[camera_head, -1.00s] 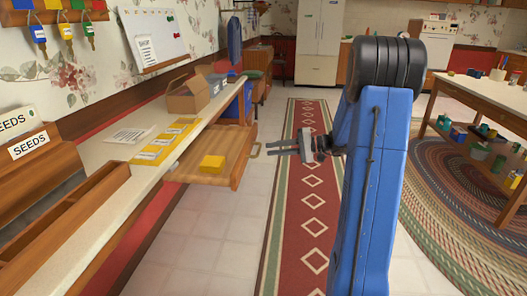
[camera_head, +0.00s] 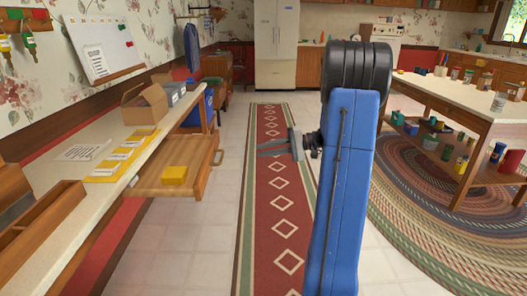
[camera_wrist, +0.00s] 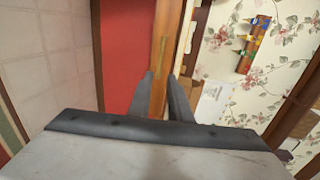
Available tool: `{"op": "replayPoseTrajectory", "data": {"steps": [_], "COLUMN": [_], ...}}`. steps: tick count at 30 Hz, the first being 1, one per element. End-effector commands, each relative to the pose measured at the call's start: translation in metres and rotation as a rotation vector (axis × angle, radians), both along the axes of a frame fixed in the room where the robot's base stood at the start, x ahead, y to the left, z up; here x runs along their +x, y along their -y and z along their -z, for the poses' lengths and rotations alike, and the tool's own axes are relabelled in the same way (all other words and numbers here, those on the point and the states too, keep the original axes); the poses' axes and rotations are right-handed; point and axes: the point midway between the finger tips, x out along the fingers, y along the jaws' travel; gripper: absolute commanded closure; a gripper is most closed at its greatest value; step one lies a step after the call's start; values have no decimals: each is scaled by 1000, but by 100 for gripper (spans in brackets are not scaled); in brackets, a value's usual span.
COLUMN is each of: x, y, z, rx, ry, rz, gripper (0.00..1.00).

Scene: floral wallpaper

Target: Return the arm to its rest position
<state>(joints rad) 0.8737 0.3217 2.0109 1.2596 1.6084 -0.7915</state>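My blue arm (camera_head: 340,200) stands up in front of the camera in the head view, with its black elbow joint at the top. My gripper (camera_head: 262,148) sticks out to the left from behind the arm, above the red runner. It is empty. In the wrist view my gripper (camera_wrist: 161,75) shows two dark fingers apart with nothing between them. The wrist and forearm are largely hidden behind the blue link.
An open wooden drawer (camera_head: 205,165) holding a yellow block (camera_head: 174,175) juts from the counter (camera_head: 75,200) on the left. A wooden table (camera_head: 440,98) stands at right on a braided rug (camera_head: 420,230). The red runner (camera_head: 272,240) between them is clear.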

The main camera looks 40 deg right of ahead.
Motion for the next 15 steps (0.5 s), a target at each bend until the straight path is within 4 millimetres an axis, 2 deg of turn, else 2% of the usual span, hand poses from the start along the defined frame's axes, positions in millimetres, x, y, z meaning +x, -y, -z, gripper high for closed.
{"op": "replayPoseTrajectory", "data": {"steps": [10, 13, 15], "x": [0, -2, -7], "y": [-2, -15, -34], "z": [0, -3, -6], "rx": [-2, -19, -44], "ry": [-2, -19, -43], "rz": [-2, -21, -48], "gripper": [82, 82, 82]}}
